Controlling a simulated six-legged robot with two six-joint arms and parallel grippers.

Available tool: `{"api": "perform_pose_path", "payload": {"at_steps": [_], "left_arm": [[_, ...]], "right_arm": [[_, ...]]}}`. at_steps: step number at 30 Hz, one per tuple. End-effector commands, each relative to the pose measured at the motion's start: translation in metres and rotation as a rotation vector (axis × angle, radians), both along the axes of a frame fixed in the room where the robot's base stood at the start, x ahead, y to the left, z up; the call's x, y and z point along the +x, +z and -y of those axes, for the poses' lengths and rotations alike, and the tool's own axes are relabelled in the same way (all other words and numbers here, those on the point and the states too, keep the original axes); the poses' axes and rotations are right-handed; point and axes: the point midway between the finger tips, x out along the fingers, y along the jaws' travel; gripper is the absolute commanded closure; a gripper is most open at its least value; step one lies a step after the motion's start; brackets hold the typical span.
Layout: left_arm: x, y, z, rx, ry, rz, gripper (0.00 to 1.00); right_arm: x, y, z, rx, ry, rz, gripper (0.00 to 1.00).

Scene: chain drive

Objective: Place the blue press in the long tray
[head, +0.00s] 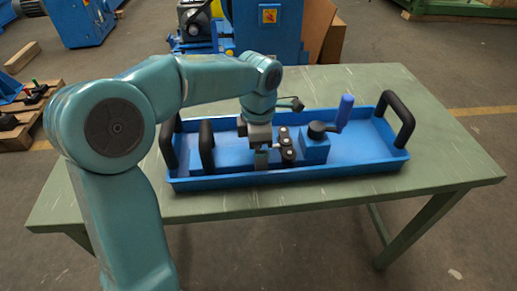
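The blue press (314,150) has a block-like body, a dark round knob on top and a blue handle angled up to the right. It appears upright inside the long blue tray (215,183), right of the tray's middle. The tray lies on the green table and has black loop handles. My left gripper (262,160) points down into the tray, just left of the press. A dark piece with round spots (287,146) sits between the gripper and the press; I cannot tell what it belongs to. The fingertips are small and partly hidden, so their opening is unclear. My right gripper is not in view.
The green table (440,170) is clear around the tray. Tall black handles (398,118) rise at the tray's right end and at its left end. Blue machinery (268,30) and a brown board stand behind the table. A wooden pallet (20,120) is at the left.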

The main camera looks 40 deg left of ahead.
Motion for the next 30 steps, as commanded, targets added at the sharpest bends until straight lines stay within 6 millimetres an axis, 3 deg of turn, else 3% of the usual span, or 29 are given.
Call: {"api": "perform_pose_path", "payload": {"at_steps": [5, 12, 16, 21, 30], "left_arm": [[0.001, 0.025, 0.0, 0.0, 0.0, 0.006, 0.0], [0.001, 0.082, 0.0, 0.0, -0.001, 0.006, 0.0], [0.001, 0.105, 0.0, 0.0, -0.001, 0.004, 0.0], [0.001, 0.119, 0.0, 0.0, -0.001, 0.001, 0.0], [0.0, 0.12, 0.0, 0.0, 0.0, 0.001, 0.0]], "right_arm": [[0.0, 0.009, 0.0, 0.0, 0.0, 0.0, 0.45], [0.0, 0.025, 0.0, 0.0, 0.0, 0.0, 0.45], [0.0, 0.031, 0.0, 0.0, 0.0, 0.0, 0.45], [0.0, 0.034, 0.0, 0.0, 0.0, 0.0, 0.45], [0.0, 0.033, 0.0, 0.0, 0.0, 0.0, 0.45]]}}
